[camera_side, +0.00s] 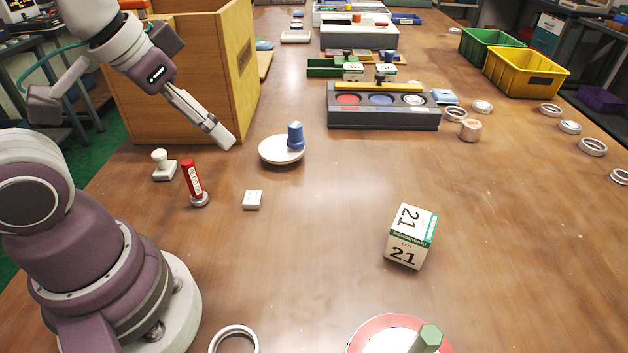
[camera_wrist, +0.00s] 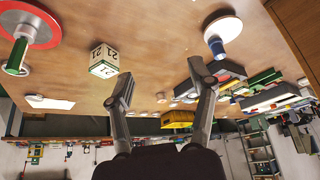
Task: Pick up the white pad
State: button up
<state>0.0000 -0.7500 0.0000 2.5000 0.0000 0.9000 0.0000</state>
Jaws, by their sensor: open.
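No single thing is clearly marked as the white pad. A dark three-well tray (camera_side: 375,119) stands mid-table with red, blue and white round faces; the white face (camera_side: 414,99) is at its right end. A small white square block (camera_side: 252,200) lies on the near table. A white round plate (camera_side: 281,151) carries a blue knob (camera_side: 295,135); this plate also shows at the top of the wrist view (camera_wrist: 226,24). My gripper (camera_side: 226,140) is raised left of the plate, apart from it. In the wrist view my fingers (camera_wrist: 162,85) are spread with nothing between them.
A wooden bin (camera_side: 180,105) stands close behind my gripper. A red-capped stamp (camera_side: 193,180) and a white stamp (camera_side: 163,166) stand left. A "21" box (camera_side: 410,237), a red-rimmed disc (camera_side: 372,333) and a metal ring (camera_side: 234,338) are nearer. The centre table is clear.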

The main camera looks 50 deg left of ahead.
jog(key=n+g, duration=0.6)
jog(key=n, duration=1.6)
send_over(158, 152)
jog(key=d, duration=0.1)
jog(key=f, duration=0.9)
jog(key=shift+w+f, duration=0.1)
jog(key=shift+w, duration=0.3)
jog(key=f, duration=0.6)
jog(key=s+a+f, duration=0.1)
jog(key=f, duration=0.2)
jog(key=shift+f, duration=0.4)
jog(key=shift+w+f, duration=0.1)
jog(key=shift+f, duration=0.15)
grip_shut()
